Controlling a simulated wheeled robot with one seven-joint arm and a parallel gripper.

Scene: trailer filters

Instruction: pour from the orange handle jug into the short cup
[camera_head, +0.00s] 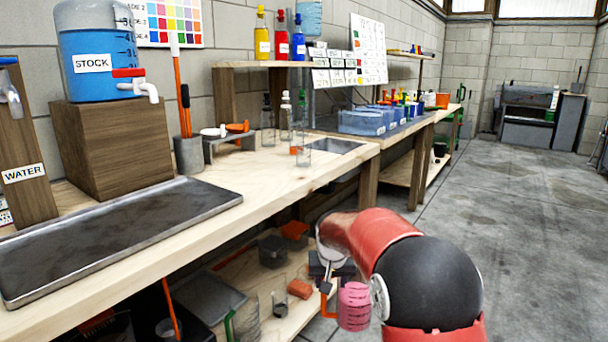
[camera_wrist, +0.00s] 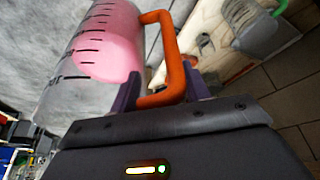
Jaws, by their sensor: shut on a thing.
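The orange handle jug (camera_head: 354,306) is clear with dark measuring marks and holds pink liquid. It hangs off the bench's front, below the worktop level, roughly upright in the head view. My gripper (camera_head: 328,272) is shut on its orange handle. In the wrist view the jug (camera_wrist: 100,50) fills the upper left, and the fingers (camera_wrist: 168,88) close around the handle. A clear glass vessel (camera_head: 304,152) stands near the worktop's front edge by the sink. A small clear cup (camera_head: 279,304) is on the lower shelf. I cannot tell which is the short cup.
The wooden worktop (camera_head: 270,172) has a dark metal tray (camera_head: 120,232) at left and bottles behind the clear vessel. A blue stock tank (camera_head: 95,60) sits on a wooden block. Blue bins (camera_head: 362,122) stand farther back. Open concrete floor (camera_head: 500,210) lies to the right.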

